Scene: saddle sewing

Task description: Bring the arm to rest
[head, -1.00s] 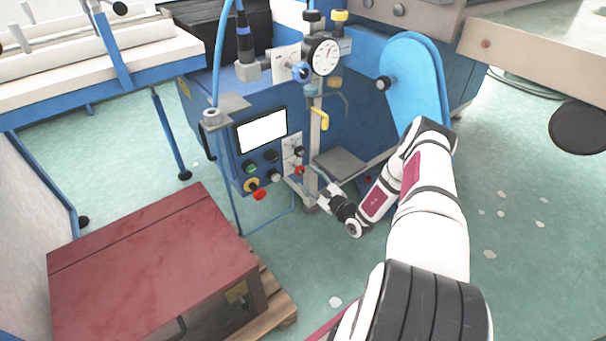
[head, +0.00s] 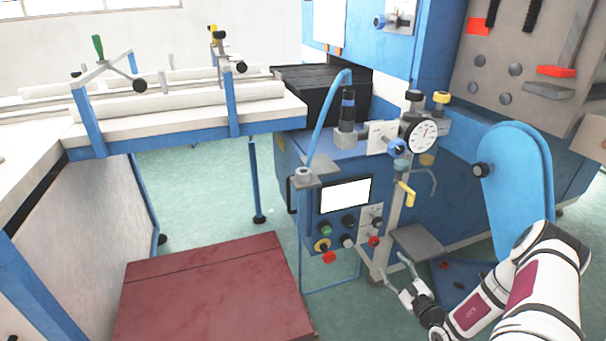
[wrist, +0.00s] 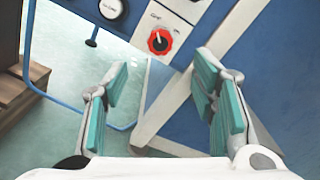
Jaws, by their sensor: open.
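My gripper (head: 405,277) is in front of the lower part of the blue machine (head: 462,205), just below its control panel. Its two fingers are apart with nothing between them. In the wrist view my gripper (wrist: 162,95) shows teal finger pads spread wide. A red rotary knob (wrist: 158,41) on a light plate lies beyond the fingers, apart from them. My white arm comes in from the lower right in the head view.
The control panel has a white screen (head: 345,195), several buttons and a red button (head: 329,257). A dial gauge (head: 422,134) stands above. A dark red chest (head: 210,290) sits at lower left. A workbench (head: 185,124) is behind it. Green floor (head: 200,200) shows between.

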